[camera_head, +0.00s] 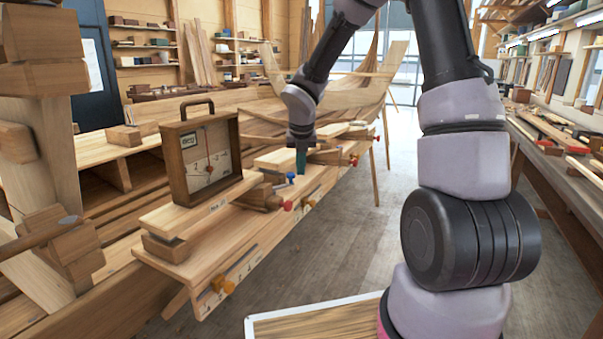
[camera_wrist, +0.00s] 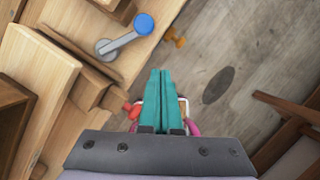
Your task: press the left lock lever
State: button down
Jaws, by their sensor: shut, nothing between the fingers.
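A grey lever (camera_wrist: 122,41) with a round blue knob (camera_wrist: 144,23) is mounted on the wooden bench fixture, near its edge. Its blue knob also shows in the head view (camera_head: 291,177). No second blue-knobbed lever is visible, so I cannot tell from the frames whether this is the left one. My gripper (camera_wrist: 161,72) has teal fingers, shut together and empty. In the wrist view the fingertips are just below and right of the blue knob, with a visible gap. In the head view my gripper (camera_head: 301,165) points down beside the knob, partly against the bench.
A wooden gauge box (camera_head: 200,155) with a handle stands on the bench to the left. Open floor (camera_head: 350,235) lies between this bench and the right-hand workbench.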

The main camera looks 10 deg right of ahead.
jog(key=v, duration=0.7)
jog(key=shift+d+r, duration=0.4)
jog(key=shift+d, duration=0.1)
jog(key=shift+s, duration=0.1)
